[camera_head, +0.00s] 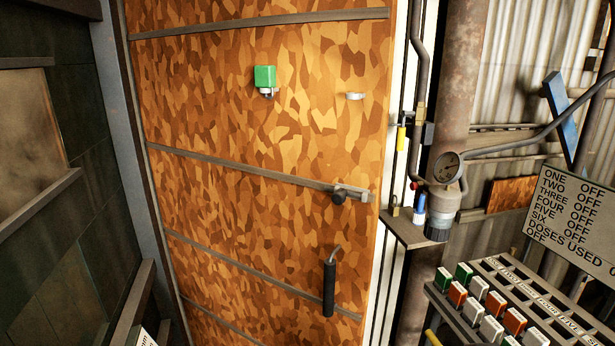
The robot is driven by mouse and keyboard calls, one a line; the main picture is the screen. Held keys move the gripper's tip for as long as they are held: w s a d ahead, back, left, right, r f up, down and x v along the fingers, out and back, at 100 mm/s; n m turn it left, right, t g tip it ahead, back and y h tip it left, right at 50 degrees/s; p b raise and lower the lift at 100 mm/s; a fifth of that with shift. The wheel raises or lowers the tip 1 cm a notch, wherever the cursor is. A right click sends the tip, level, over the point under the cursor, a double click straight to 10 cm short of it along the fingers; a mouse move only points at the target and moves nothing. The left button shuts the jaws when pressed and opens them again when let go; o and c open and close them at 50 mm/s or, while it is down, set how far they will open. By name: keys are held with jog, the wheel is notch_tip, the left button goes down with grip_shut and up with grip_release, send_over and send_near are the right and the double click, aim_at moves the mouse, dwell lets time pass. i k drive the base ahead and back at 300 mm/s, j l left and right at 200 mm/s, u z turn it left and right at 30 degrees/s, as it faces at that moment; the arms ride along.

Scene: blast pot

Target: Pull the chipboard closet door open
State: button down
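The chipboard closet door (250,130) fills the middle of the head view, a tall orange-brown panel crossed by dark metal strips. It looks shut against its frame. A black-gripped handle (329,285) hangs on its lower right part, with a bent metal rod at the top. A dark round knob (339,196) with a small metal latch (356,193) sits at the right end of the middle strip. My gripper is not in view.
A green box (265,77) and a small white fitting (355,96) are on the door. Right of it stand a pipe with a pressure gauge (447,167), a small shelf (405,230), a sign board (570,217) and a rack of coloured blocks (500,300). A dark wall (70,220) is at left.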

aim_at(263, 255)
jog(key=i+l+u, duration=0.45)
jog(key=l, duration=0.25)
jog(key=i+l+u, duration=0.25)
jog(key=l, duration=0.2)
jog(key=k+j, duration=0.05)
jog(key=k, duration=0.05)
